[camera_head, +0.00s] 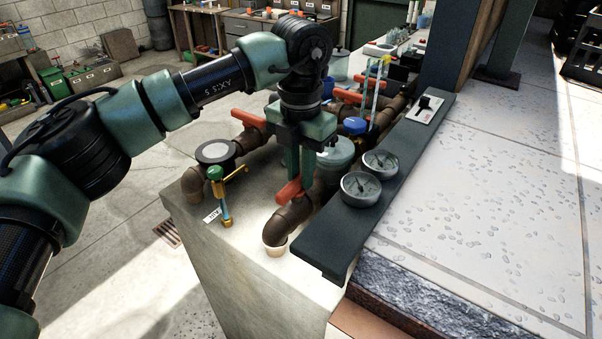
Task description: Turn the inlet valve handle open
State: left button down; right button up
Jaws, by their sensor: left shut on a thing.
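My left gripper (301,183) reaches down from above over the brown pipework. Its fingers are shut on an orange valve handle (288,193) on the nearest brown pipe. The handle's near end sticks out to the lower left of the fingers; the rest is hidden by the gripper. The pipe (287,217) bends down at an elbow into a pale collar on the concrete block. I cannot read which valve this is from any label. My right gripper is not in view.
Other orange handles (250,121) sit farther back on the pipes. A green-topped tap (215,174) stands left of the gripper.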

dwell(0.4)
pick_arm(q)
jog(key=c, duration=1.3)
grip_release()
notch_tip(320, 180, up, 8)
jog(key=shift+f+b, duration=0.15)
jog(key=shift+b, duration=0.2)
